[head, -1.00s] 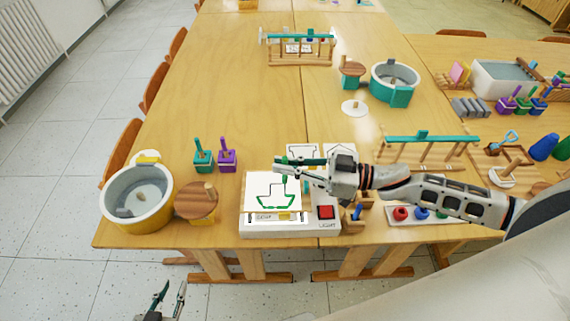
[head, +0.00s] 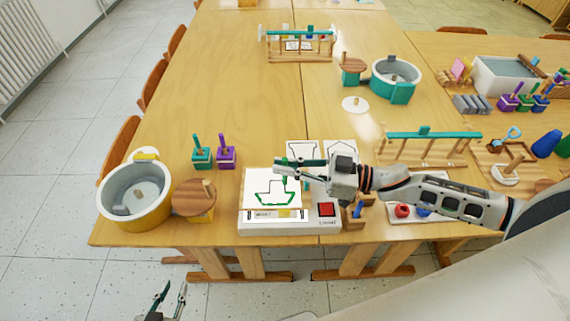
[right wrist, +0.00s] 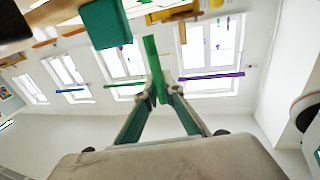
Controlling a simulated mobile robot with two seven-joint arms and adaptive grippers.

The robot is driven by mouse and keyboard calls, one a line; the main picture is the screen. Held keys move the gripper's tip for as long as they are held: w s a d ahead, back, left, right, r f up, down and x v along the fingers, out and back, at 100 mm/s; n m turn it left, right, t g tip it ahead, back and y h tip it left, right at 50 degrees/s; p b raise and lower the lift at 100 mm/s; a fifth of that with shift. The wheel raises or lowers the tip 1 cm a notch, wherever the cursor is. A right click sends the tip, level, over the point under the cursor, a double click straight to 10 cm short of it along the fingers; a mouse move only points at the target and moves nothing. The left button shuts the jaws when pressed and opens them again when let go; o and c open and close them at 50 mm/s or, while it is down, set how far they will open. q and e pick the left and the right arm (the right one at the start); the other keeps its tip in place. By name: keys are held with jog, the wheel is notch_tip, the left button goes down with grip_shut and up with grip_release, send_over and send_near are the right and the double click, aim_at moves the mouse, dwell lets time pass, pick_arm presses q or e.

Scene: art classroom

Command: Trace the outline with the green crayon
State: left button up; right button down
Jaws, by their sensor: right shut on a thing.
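A white sheet with a boat outline (head: 262,180) lies on the white light box (head: 272,228) at the table's front edge. The hull and part of the mast are drawn in thick green; the rest is a thin dark line. My right gripper (head: 282,165) is above the sheet's upper right part, shut on the green crayon (head: 285,177), which points down at the sheet. The right wrist view also shows the green crayon (right wrist: 153,60) between the fingertips. I cannot tell whether its tip touches the paper. My left gripper (head: 170,298) is open and empty, below the table edge.
Teal (head: 201,158) and purple (head: 226,157) pots stand behind. Picture cards (head: 302,151) lie behind the box. A red button (head: 326,209) is on its right.

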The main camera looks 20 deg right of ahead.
jog(key=shift+f, duration=0.4)
dwell(0.3)
jog(key=shift+f+b, duration=0.5)
jog(key=shift+r+p, duration=0.15)
jog(key=shift+p, duration=0.25)
jog(key=shift+w, duration=0.15)
dwell(0.4)
jog(key=shift+w+d+p, duration=0.2)
jog(key=shift+w+p, duration=0.05)
jog(key=shift+w, duration=0.35)
jog(key=shift+w+d+p, duration=0.15)
jog(key=shift+w+p, duration=0.1)
jog(key=shift+w, duration=0.3)
dwell(1.0)
jog(key=shift+w+a, duration=0.1)
dwell(0.4)
